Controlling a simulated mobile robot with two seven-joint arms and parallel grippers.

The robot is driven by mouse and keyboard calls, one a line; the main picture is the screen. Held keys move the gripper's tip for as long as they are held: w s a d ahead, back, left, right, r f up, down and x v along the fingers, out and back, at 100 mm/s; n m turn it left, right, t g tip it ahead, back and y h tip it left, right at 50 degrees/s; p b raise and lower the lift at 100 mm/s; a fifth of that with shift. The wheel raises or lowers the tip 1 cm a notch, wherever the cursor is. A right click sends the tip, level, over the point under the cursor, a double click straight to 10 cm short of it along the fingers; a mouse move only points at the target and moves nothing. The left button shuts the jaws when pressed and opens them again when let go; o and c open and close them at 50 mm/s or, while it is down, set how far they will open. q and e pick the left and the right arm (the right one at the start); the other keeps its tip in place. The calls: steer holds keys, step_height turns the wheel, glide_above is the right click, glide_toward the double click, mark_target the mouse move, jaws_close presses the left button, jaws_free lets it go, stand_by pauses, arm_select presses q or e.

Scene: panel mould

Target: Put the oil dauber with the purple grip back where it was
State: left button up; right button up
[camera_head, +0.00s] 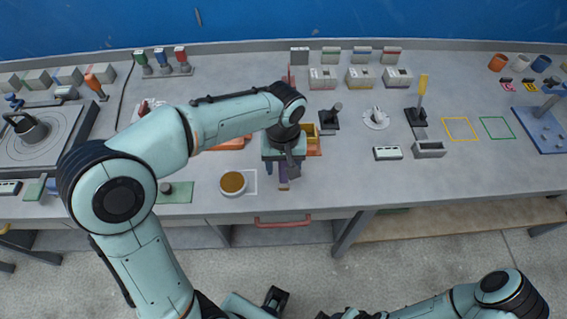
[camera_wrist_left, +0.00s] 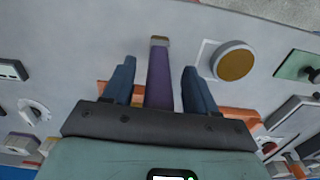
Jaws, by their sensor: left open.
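The oil dauber with the purple grip (camera_wrist_left: 158,80) shows between the two blue fingers of my left gripper (camera_wrist_left: 158,85) in the left wrist view, with a gap on either side. The gripper is open. Whether the dauber touches the bench is hard to tell. My right gripper's fingers cannot be made out.
A round dish of amber liquid (camera_head: 233,183) stands beside the dauber, overlapping a white outline (camera_head: 251,180). Behind my gripper are an orange mat and a yellow box (camera_head: 311,131), partly hidden. A grey trough (camera_head: 429,149) stands to the right. The bench front right of the gripper is clear.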

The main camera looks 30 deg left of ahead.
arm_select(q)
step_height(320, 180, up, 12)
steer(key=shift+r+p, duration=0.1)
steer(key=shift+p, duration=0.85)
arm_select(e)
steer(key=shift+w+r, duration=0.35)
steer(key=shift+r, duration=0.3)
steer(key=shift+w+r, duration=0.35)
steer(key=shift+r, duration=0.25)
